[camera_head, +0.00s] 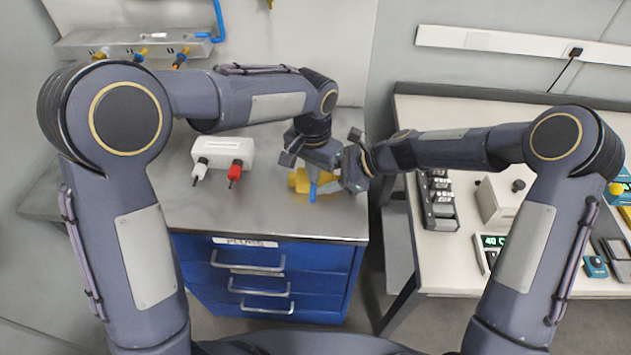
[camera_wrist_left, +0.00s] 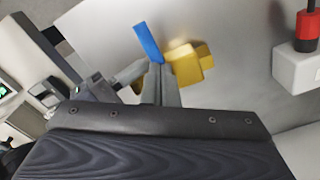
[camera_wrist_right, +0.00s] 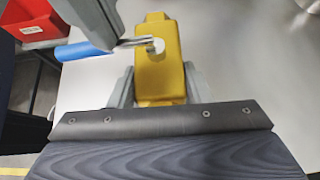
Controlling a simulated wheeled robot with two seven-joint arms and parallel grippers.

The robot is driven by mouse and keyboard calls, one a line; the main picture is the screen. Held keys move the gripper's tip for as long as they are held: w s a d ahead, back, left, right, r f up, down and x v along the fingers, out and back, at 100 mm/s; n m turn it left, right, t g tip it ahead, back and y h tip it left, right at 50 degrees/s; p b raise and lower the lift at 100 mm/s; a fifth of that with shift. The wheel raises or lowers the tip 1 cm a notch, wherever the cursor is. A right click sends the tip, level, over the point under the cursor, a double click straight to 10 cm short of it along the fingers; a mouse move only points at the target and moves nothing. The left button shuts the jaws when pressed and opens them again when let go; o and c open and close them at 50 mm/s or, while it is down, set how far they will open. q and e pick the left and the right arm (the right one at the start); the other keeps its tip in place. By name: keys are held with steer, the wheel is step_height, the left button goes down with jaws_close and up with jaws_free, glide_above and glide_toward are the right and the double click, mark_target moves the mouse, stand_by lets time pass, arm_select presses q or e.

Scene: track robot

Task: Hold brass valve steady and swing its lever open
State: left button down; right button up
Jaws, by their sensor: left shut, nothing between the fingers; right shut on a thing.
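The brass valve (camera_head: 300,181) lies on the grey metal bench top, its yellow body partly hidden by my grippers. Its lever has a blue grip (camera_head: 313,192). In the right wrist view the valve body (camera_wrist_right: 158,75) sits between the fingers of my right gripper (camera_wrist_right: 160,88), which is shut on it. There the lever, with its blue grip (camera_wrist_right: 85,50), points left, across the body's length. My left gripper (camera_head: 312,176) is shut and empty, close beside the lever. In the left wrist view its fingertips (camera_wrist_left: 158,72) are near the blue grip (camera_wrist_left: 147,43); contact cannot be told.
A white box (camera_head: 223,150) with red and white connectors stands left of the valve. A rack of fittings (camera_head: 140,45) is at the back left. The bench has blue drawers (camera_head: 265,270). A white table (camera_head: 450,265) with devices stands right, across a gap.

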mark_target(313, 190)
arm_select(q)
steer(key=shift+w+a+f, duration=0.1)
steer(key=shift+w+f, duration=0.1)
steer(key=shift+f, duration=0.2)
steer(key=shift+r, duration=1.7)
steer(key=s+d+r+m+y, duration=0.1)
steer(key=d+r+m+y, duration=0.2)
steer(key=m, duration=1.2)
steer(key=s+d+r+m+y, duration=0.2)
steer(key=d+r+m+y, duration=0.2)
steer(key=m, duration=1.1)
steer(key=d+r, duration=0.1)
steer(key=d, duration=0.2)
steer(key=shift+r, duration=0.35)
steer(key=x, duration=1.4)
steer(key=shift+s, duration=0.3)
